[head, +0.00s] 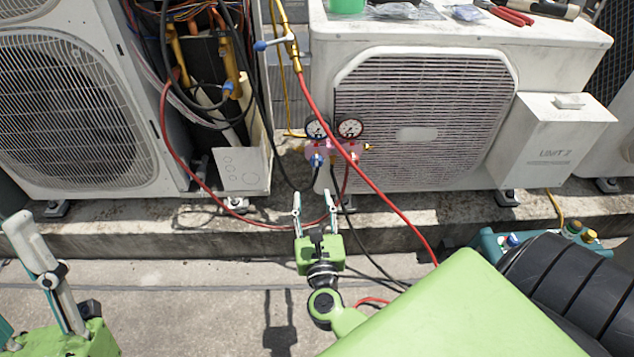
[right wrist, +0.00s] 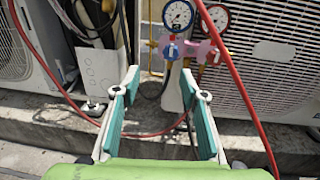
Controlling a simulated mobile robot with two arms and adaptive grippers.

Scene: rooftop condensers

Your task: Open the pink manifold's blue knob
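The pink manifold (head: 340,152) hangs upright in front of the left side of the white condenser, with two round gauges on top. Its blue knob (head: 317,161) is on its left front; in the right wrist view the blue knob (right wrist: 171,51) is near the top centre. My right gripper (head: 316,197) is open and empty, below the manifold and apart from it; its fingers (right wrist: 160,75) point towards it. A red hose crosses the manifold's right part. My left gripper (head: 20,270) is at the lower left, cut off by the edge, its fingers apart, far from the manifold.
A red hose (head: 385,203) hangs diagonally just right of the knob. The white condenser (head: 425,120) is behind the manifold, another unit (head: 75,95) at left. Black hoses hang below. A concrete ledge (head: 130,228) runs below; the floor in front is mostly clear.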

